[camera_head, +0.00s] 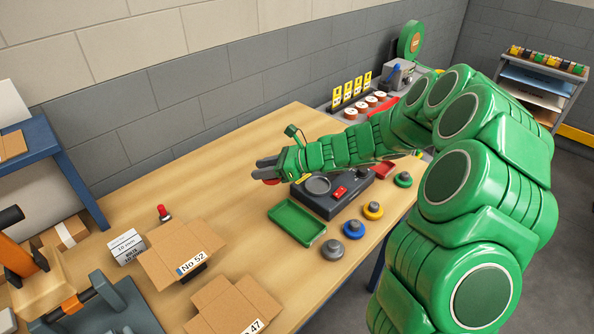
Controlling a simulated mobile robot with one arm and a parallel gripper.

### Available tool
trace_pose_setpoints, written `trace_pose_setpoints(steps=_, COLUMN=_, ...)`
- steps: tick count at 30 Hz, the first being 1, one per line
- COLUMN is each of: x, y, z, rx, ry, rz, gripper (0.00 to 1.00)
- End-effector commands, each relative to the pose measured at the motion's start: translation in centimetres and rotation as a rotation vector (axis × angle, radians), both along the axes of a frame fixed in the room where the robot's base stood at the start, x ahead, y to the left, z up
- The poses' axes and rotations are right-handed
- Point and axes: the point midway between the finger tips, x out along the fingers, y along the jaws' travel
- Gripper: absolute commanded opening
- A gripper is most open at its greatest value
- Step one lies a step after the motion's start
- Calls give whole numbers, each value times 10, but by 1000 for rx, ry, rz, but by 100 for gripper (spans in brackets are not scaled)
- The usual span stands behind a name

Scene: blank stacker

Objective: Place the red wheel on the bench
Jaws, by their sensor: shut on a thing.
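My gripper (266,168) is at the end of my green arm, above the middle of the wooden bench (225,205). It is shut on the red wheel (271,182), of which only a small red part shows below the fingers. The rest of the wheel is hidden by the fingers. The wheel seems to be above the bench top, but the exact gap cannot be told.
A green tray (297,222) and a dark device (332,195) with a round plate stand near the gripper. Grey (332,250), blue (353,231), yellow (373,211) and green (403,180) wheels line the right side. Open cartons (186,250) stand front left.

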Motion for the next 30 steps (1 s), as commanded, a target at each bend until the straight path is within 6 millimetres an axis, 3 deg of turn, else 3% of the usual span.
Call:
trace_pose_setpoints(steps=9, x=-1, y=-83, z=4, rx=2, ry=-5, rz=-147, gripper=0)
trace_pose_setpoints(steps=30, x=-39, y=-224, z=17, rx=5, ry=-14, rz=-419, gripper=0)
